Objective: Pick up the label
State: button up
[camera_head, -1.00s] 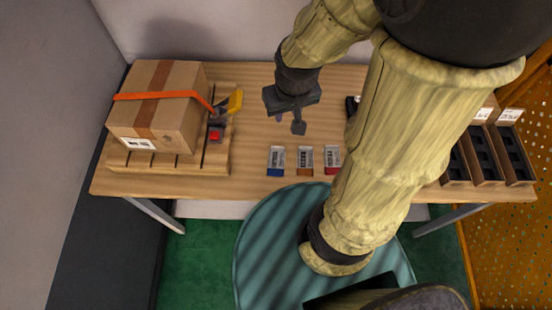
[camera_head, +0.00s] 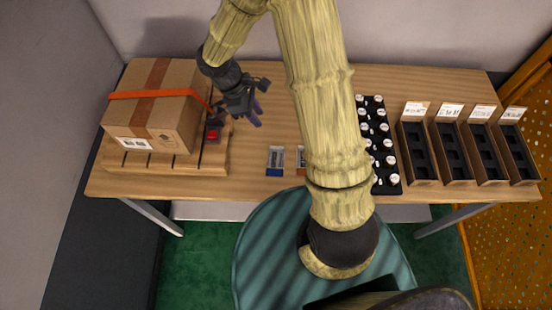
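Two small label-like pieces lie flat on the wooden table: one white with a blue end (camera_head: 275,161), and one white with an orange end (camera_head: 301,161), partly hidden behind my arm. Which piece is the label is not clear. A white printed label (camera_head: 134,143) is also on the front of the cardboard box (camera_head: 172,112). My gripper (camera_head: 256,106) is above the table, just right of the box and up-left of the blue-ended piece, apart from it. Its fingers are dark and seen at an angle; their opening is unclear.
The box, with an orange strap (camera_head: 150,95), sits on a wooden pallet (camera_head: 208,160). A red-topped device (camera_head: 213,135) is beside it. A black rack of white-capped items (camera_head: 390,185) and several cardboard bins (camera_head: 450,176) stand at right. Bare table (camera_head: 250,185) lies along the front.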

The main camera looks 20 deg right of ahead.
jog(key=shift+f, duration=0.15)
jog(key=p, duration=0.2)
send_near(276, 161)
jog(key=w+d, duration=0.1)
jog(key=d, duration=0.1)
jog(key=w+d, duration=0.1)
jog(key=d, duration=0.1)
jog(key=shift+w+f, duration=0.3)
jog(key=shift+f, duration=0.05)
jog(key=shift+f, duration=0.1)
jog(key=shift+w+p+x, duration=0.2)
jog(key=shift+p+x, duration=0.95)
jog(key=shift+x, duration=1.3)
jog(key=shift+a+f, duration=0.1)
jog(key=shift+a, duration=0.05)
jog(key=shift+c, duration=0.5)
grip_shut()
